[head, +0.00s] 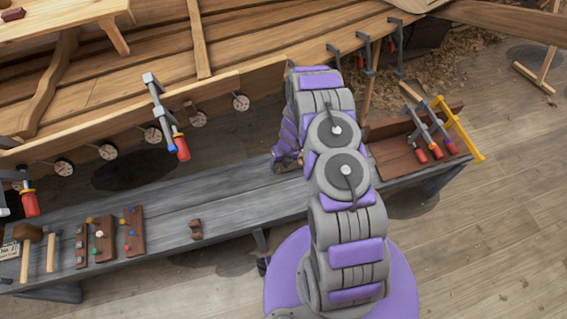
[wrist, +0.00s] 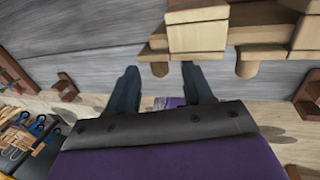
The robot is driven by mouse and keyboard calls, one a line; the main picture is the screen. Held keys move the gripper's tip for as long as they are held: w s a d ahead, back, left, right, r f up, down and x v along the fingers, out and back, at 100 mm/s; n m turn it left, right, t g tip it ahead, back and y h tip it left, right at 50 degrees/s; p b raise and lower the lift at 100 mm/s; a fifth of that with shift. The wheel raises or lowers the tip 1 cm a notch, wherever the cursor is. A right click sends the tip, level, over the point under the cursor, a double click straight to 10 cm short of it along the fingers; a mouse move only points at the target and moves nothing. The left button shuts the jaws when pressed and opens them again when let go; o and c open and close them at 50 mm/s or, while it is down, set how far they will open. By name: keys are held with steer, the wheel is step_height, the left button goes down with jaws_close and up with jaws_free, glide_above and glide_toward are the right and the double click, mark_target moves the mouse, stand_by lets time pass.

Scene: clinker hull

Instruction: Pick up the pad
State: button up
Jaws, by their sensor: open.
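Several light wooden blocks (wrist: 197,38) sit close together on the grey bench in the wrist view, just beyond my fingertips. One of them may be the pad; I cannot tell which. My gripper (wrist: 160,78) is open, its two dark fingers apart with nothing gripped between them. The fingertips are near the blocks' lower edge; whether they touch is unclear. In the head view, my arm hides most of the gripper and this spot, leaving small brown wood (head: 287,160) at the bench.
The grey bench (head: 165,212) runs below the planked hull (head: 100,90). Racks (head: 104,240) and mallets (head: 26,245) lie left; a brown tray (head: 392,158) with red-handled clamps (head: 428,135) is right. A clamp (head: 165,115) hangs on the hull.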

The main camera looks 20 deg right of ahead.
mark_target(278, 167)
steer(key=b+x, duration=0.1)
steer(key=x, duration=0.2)
steer(key=shift+s+f, duration=0.1)
steer(key=shift+f, duration=0.3)
steer(key=shift+r, duration=0.1)
steer(key=shift+c, duration=0.3)
jaws_close()
